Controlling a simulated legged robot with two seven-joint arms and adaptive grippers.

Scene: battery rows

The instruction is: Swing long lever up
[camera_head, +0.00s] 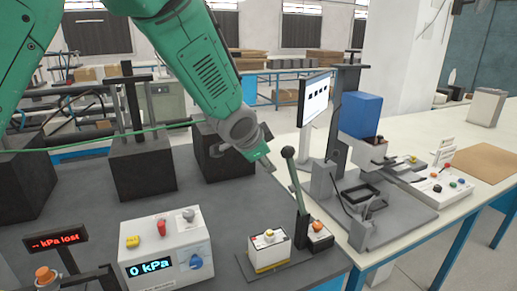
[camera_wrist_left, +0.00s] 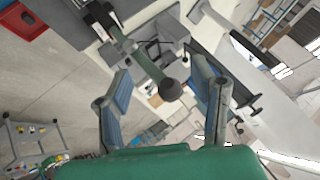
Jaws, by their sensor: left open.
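The long lever (camera_head: 295,185) stands nearly upright, leaning slightly, with a dark round knob (camera_head: 288,152) on top. Its base is on a small grey plate at the front right of the dark table. My left gripper (camera_wrist_left: 160,68) is open and empty. In the left wrist view the lever's knob (camera_wrist_left: 170,90) appears between the two spread fingers, with the rod running to the upper left; I see no contact. In the head view my left arm comes down from the top, and its end (camera_head: 262,158) is just left of the knob. My right gripper is not in view.
A small box with buttons (camera_head: 268,250) stands beside the lever base. A white panel reading 0 kPa (camera_head: 165,248) is left of it. Dark blocks (camera_head: 142,168) stand behind. A monitor (camera_head: 315,97) and a blue-topped device (camera_head: 361,114) stand to the right.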

